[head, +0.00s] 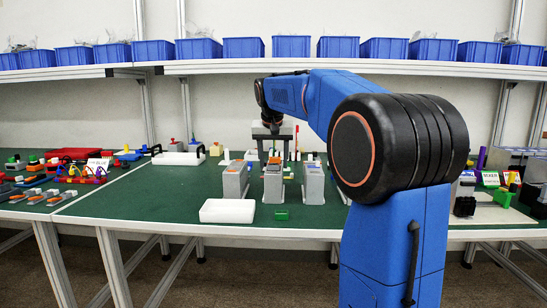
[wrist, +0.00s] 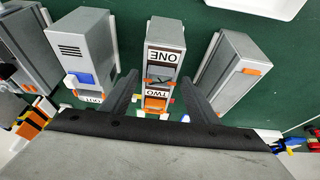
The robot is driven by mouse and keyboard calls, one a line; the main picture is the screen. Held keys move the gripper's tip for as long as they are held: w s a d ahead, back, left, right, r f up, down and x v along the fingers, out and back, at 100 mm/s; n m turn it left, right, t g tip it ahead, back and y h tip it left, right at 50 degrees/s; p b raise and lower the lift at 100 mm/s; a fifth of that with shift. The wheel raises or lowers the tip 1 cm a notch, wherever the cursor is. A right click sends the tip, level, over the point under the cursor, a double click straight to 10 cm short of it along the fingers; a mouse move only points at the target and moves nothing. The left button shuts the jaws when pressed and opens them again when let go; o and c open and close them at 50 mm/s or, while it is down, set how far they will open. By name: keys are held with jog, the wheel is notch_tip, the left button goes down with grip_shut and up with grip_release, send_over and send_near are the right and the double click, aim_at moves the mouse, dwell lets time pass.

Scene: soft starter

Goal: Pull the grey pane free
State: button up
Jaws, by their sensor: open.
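A grey soft starter unit (wrist: 163,32) with labels reading ONE and TWO and orange parts stands in the middle of the wrist view. It also shows in the head view (head: 273,186), between two other grey units. I cannot tell which grey face is the loose pane. My gripper (wrist: 160,97) is open and empty. Its two dark fingers appear on either side of the labelled unit's near end in the wrist view; contact cannot be made out. In the head view my gripper (head: 272,150) is above and behind the unit, its tips partly hidden.
Grey units stand left (head: 235,180) and right (head: 313,184) of the middle one, with narrow gaps. Coloured parts crowd the left table. The green mat (head: 140,205) is clear at left.

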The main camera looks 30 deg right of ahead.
aim_at(274, 164)
jog(key=c, duration=1)
jog(key=shift+c, duration=0.7)
jog(key=shift+r, duration=0.7)
jog(key=shift+r, duration=1.8)
